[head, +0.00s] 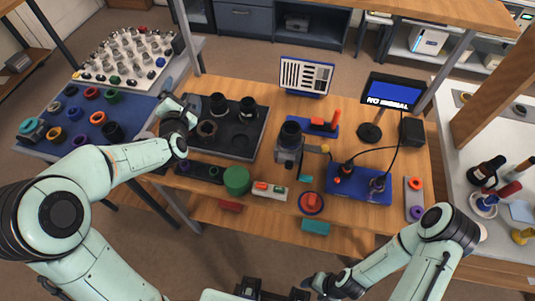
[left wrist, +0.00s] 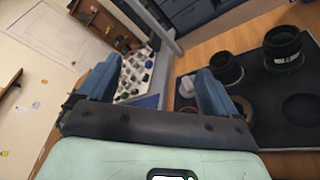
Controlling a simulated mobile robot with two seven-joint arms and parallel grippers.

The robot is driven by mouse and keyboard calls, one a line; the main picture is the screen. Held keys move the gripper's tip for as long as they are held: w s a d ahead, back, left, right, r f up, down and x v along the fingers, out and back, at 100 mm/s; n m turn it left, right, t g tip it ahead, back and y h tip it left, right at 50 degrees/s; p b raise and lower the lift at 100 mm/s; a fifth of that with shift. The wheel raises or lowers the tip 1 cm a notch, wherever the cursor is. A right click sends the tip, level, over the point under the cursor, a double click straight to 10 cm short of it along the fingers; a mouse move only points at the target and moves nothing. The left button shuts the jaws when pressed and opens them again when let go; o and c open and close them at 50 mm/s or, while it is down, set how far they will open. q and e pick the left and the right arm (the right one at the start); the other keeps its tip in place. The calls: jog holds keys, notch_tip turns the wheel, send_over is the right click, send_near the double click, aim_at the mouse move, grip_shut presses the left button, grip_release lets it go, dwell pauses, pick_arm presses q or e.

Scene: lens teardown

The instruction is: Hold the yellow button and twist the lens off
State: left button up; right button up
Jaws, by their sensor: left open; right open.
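A grey camera body (head: 287,155) stands near the middle of the wooden table, with a black lens (head: 290,132) upright on top. A small yellow part (head: 325,149), seemingly the yellow button, shows just right of the body. My left gripper (head: 187,108) is over the left side of the table, by the black tray, well apart from the camera. In the left wrist view its blue fingers (left wrist: 157,75) are spread with nothing between them. My right gripper (head: 316,283) is low at the front, empty, away from the camera; its fingers are small and dark here.
The black tray (head: 257,140) holds black lens parts and a ring. A green cylinder (head: 237,180), a red knob (head: 312,202) and a blue board (head: 370,191) stand in front. A monitor (head: 392,92) and cables are at right. Racks of parts stand at left.

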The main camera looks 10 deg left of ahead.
pick_arm(q)
jog(key=w+d+n+h, duration=0.1)
jog(key=d+h, duration=0.1)
jog(key=d, duration=0.9)
jog(key=n+h, duration=0.3)
jog(key=n, duration=0.3)
send_near(292, 130)
notch_tip(292, 130, down, 2)
jog(key=w, duration=0.2)
jog(key=shift+g, duration=0.4)
jog(key=x, duration=1.1)
jog(key=shift+a+f, duration=0.15)
jog(key=shift+f, duration=0.1)
jog(key=shift+s, duration=0.1)
jog(key=shift+c, duration=0.3)
jog(key=c, duration=1)
jog(key=shift+c, duration=0.8)
pick_arm(e)
jog(key=shift+c, duration=0.9)
grip_shut()
